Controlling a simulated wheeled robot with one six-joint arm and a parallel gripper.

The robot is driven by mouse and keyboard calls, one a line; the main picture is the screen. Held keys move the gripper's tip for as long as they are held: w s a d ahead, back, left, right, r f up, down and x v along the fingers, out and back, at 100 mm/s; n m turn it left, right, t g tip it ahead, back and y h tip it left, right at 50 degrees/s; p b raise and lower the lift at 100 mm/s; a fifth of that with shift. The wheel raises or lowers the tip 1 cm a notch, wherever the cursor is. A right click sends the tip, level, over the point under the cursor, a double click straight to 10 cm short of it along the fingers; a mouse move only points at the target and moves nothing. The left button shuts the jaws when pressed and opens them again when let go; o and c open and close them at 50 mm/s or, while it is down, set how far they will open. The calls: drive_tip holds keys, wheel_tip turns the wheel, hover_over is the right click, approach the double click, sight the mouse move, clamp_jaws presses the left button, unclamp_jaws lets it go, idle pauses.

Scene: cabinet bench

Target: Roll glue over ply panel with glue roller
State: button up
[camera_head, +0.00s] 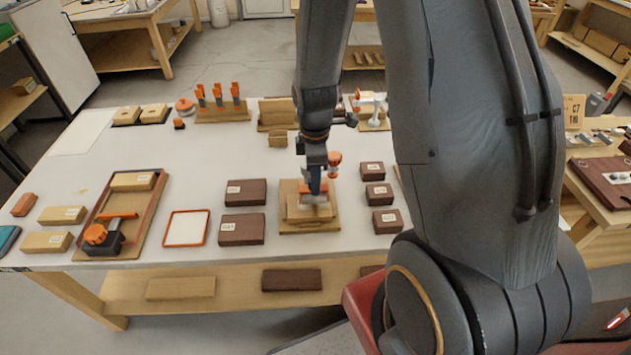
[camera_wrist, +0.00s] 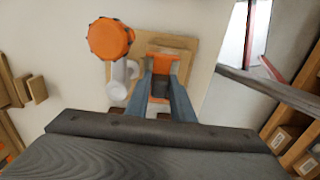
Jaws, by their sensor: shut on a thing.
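The ply panel (camera_head: 292,211) lies on a larger tan board (camera_head: 288,227) at the front middle of the white bench. My gripper (camera_head: 317,186) points down over the panel and is shut on the glue roller (camera_head: 315,199), whose pale lower part is at the panel's top face. I cannot tell for sure whether it touches. In the wrist view my fingers (camera_wrist: 168,92) close around an orange and dark part (camera_wrist: 160,87). A round orange knob (camera_wrist: 110,38) with a white stem and cup shows left of them; whether it belongs to the roller is unclear.
Dark labelled blocks stand left (camera_head: 242,229) and right (camera_head: 384,221) of the panel. An orange-rimmed pad (camera_head: 187,229) and a wooden tray with an orange-and-black tool (camera_head: 103,237) are farther left. Orange-topped clamps (camera_head: 218,97) stand behind. Bare bench lies between the rows.

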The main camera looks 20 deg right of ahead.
drive_tip(key=shift+r+p, duration=1.65)
drive_tip(key=shift+r, duration=0.55)
